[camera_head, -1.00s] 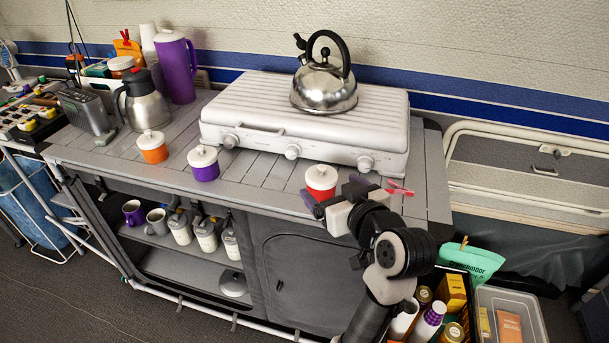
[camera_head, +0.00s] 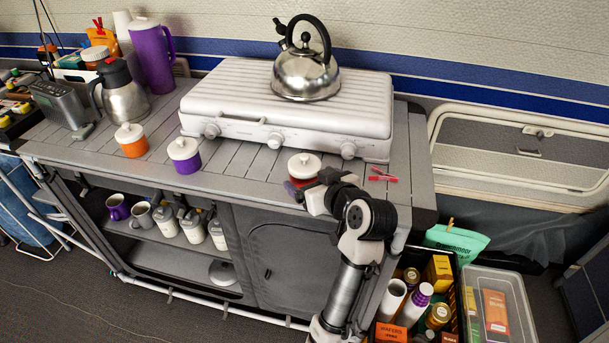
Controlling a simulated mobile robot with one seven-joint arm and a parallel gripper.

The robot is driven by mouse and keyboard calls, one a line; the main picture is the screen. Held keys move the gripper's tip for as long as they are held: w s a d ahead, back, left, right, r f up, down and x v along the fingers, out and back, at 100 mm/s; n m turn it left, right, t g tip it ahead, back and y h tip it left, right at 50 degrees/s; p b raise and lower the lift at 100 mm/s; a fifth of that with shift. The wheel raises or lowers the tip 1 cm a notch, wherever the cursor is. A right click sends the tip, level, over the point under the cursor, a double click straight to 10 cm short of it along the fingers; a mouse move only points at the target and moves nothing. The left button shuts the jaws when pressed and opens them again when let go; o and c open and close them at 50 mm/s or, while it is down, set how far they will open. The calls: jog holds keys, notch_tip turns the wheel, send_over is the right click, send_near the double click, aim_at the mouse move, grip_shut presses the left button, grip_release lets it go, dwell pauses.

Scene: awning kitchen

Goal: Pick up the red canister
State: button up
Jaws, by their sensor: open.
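The red canister (camera_head: 303,168) has a white lid with a knob and stands upright near the front right of the grey slatted counter, in front of the white stove. My gripper (camera_head: 309,183) reaches it from the front right. Its jaws are open, with one purple fingertip at the canister's lower left and the other side near its right. The canister's lower part is partly hidden by my gripper, so I cannot tell whether the fingers touch it.
A purple canister (camera_head: 185,155) and an orange canister (camera_head: 131,139) stand to the left. The white stove (camera_head: 235,120) with a steel kettle (camera_head: 306,75) is close behind. Red pegs (camera_head: 382,175) lie to the right. A crate of packages (camera_head: 457,300) is below the counter's right end.

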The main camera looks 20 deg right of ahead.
jog(key=x, duration=0.4)
jog(key=shift+w+f+p, duration=0.2)
jog(key=shift+w+p, duration=0.15)
jog(key=shift+p, duration=0.05)
jog(key=c, duration=1.1)
jog(key=shift+r, duration=0.1)
